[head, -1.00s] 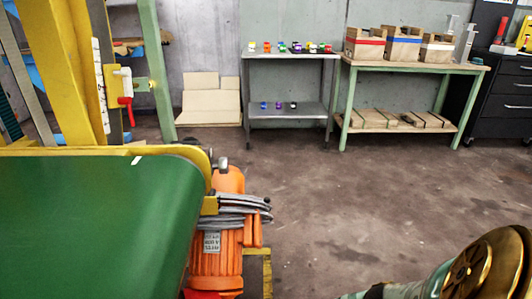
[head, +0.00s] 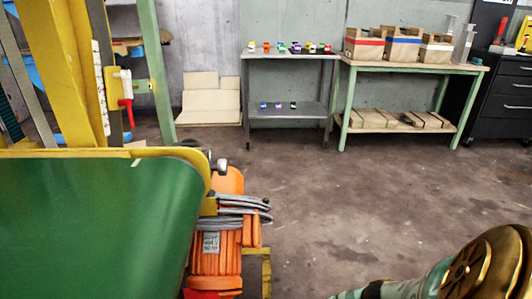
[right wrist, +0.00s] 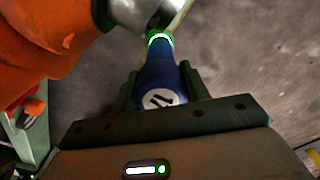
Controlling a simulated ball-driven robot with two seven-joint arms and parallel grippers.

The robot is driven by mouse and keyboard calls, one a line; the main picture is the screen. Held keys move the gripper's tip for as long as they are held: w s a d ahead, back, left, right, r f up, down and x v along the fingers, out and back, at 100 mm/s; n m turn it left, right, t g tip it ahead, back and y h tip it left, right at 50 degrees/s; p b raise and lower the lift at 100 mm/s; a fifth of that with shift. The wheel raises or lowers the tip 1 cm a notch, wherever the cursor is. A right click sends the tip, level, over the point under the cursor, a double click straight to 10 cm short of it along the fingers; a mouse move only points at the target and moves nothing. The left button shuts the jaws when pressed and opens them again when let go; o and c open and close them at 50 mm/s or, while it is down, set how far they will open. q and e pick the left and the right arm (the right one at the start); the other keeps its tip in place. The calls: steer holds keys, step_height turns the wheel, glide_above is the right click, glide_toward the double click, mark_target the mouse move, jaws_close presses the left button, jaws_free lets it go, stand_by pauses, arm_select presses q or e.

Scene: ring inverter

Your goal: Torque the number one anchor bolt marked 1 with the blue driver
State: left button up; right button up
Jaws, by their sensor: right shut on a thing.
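In the right wrist view, my right gripper (right wrist: 161,82) is shut on the blue driver (right wrist: 158,75), with a finger on each side of its body. A ring near the driver's front glows green, and its round end cap faces the camera. The driver's front points at a grey metal cylinder (right wrist: 140,12); its tip is hidden, so I cannot tell whether it touches a bolt. I cannot make out the bolt marked 1 in either view. In the head view my right arm shows at the lower right, but its gripper does not. My left gripper is in neither view.
An orange motor (head: 215,250) with grey cable stands beside the green conveyor belt (head: 90,225); it also fills the upper left of the wrist view (right wrist: 45,45). A grey steel table (head: 290,57) and a green-legged bench (head: 410,65) stand behind. The floor between is clear.

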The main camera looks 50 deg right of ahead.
steer(key=shift+w+r+p, duration=0.1)
steer(key=shift+r+p, duration=1.15)
steer(key=shift+r, duration=0.75)
